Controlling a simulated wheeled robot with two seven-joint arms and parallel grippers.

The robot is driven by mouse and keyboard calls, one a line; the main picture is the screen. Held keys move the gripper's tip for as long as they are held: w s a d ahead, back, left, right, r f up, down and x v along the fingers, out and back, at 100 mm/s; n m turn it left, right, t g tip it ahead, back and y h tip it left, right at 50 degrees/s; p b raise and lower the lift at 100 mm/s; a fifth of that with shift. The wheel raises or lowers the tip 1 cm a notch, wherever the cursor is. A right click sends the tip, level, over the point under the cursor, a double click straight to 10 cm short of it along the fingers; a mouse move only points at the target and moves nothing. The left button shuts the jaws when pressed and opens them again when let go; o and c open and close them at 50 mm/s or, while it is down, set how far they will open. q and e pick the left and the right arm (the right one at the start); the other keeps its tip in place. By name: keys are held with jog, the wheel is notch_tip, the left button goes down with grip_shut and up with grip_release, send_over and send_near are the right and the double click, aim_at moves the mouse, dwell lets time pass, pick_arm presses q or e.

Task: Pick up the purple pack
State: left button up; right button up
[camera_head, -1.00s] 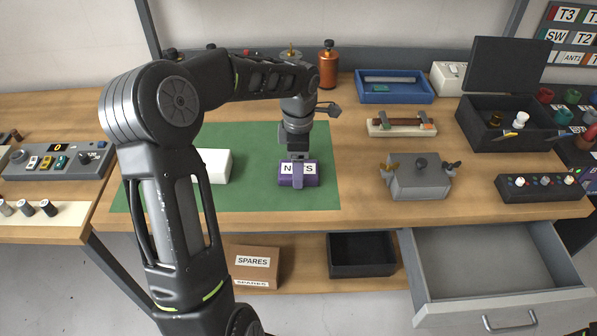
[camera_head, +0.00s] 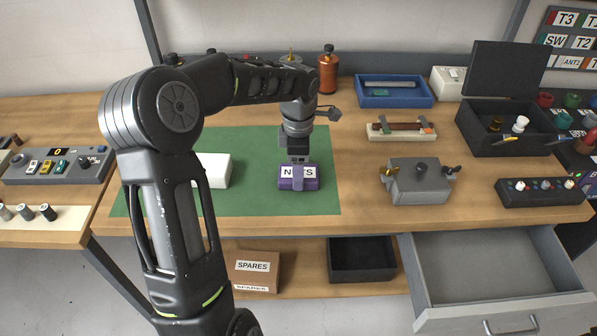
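The purple pack (camera_head: 312,184) lies on the green mat (camera_head: 250,204) on the bench. It has a white label with black letters, partly covered by a purple strip down its middle. My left gripper (camera_head: 298,163) points straight down at the pack's upper middle, at or just above its top. The fingertips are small and dark against the pack, so I cannot tell whether they are shut on it. The pack shows no clear lift off the mat. My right gripper is not in view.
A white box (camera_head: 215,169) lies on the mat behind my arm. A grey metal box (camera_head: 420,184) with side knobs stands right of the mat. A blue tray (camera_head: 395,101) and a brown bottle (camera_head: 328,76) stand at the back. A drawer (camera_head: 480,265) is open at the lower right.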

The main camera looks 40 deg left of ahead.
pick_arm(q)
notch_tip(320, 180, up, 10)
jog(key=b, duration=0.1)
jog(key=shift+f, duration=0.15)
dwell(0.6)
